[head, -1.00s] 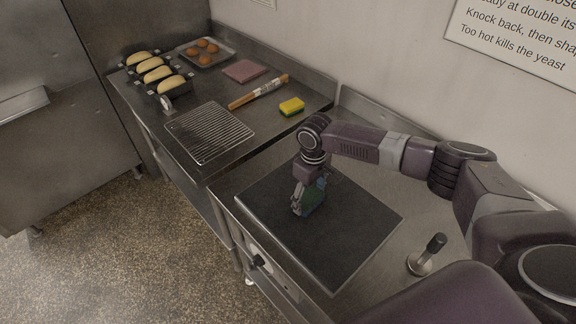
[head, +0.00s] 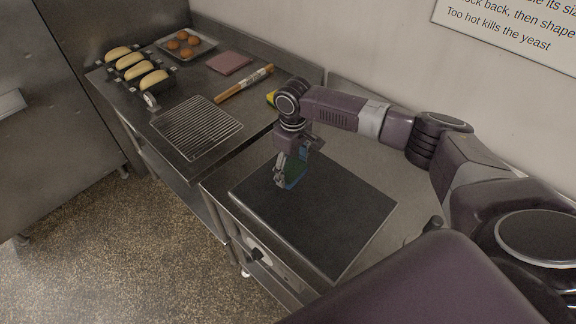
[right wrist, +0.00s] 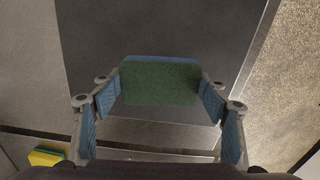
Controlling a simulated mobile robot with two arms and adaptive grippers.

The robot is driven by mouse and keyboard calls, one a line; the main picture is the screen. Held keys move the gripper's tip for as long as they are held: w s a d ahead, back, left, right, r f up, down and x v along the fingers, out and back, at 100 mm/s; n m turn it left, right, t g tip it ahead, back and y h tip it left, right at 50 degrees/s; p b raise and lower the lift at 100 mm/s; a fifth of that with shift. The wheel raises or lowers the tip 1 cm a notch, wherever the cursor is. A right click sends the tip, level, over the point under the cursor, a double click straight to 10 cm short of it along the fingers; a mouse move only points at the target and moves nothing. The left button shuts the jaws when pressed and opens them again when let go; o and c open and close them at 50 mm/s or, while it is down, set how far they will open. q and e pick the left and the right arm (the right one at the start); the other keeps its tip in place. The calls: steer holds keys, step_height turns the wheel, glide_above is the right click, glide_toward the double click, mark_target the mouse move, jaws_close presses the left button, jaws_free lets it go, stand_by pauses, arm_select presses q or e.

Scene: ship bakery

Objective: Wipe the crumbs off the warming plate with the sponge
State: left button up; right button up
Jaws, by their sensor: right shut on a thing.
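The warming plate (head: 325,225) is a dark, flat square on the steel counter. My right gripper (head: 288,172) is over its far left part, pointing down. It is shut on a green and blue sponge (head: 294,173). In the right wrist view the sponge (right wrist: 158,84) sits between the two blue finger pads, green face showing, with the dark plate (right wrist: 150,28) behind it. I cannot tell whether the sponge touches the plate. No crumbs can be made out; the part under the sponge is hidden. My left gripper is not in view.
On the back counter are a wire rack (head: 196,127), a rolling pin (head: 244,84), a pink slab (head: 229,63), a tray of buns (head: 186,58), and several loaves (head: 130,60). A yellow sponge (head: 271,97) is partly behind my arm. A black-knobbed tool (head: 435,222) stands right of the plate.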

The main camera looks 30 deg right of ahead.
steer(key=shift+w+r, duration=0.2)
steer(key=shift+r, duration=0.5)
steer(key=shift+w+r, duration=0.15)
steer(key=shift+r, duration=0.5)
steer(key=shift+s+r, duration=0.25)
steer(key=shift+r, duration=0.05)
steer(key=shift+w+f, duration=0.1)
steer(key=shift+w, duration=0.05)
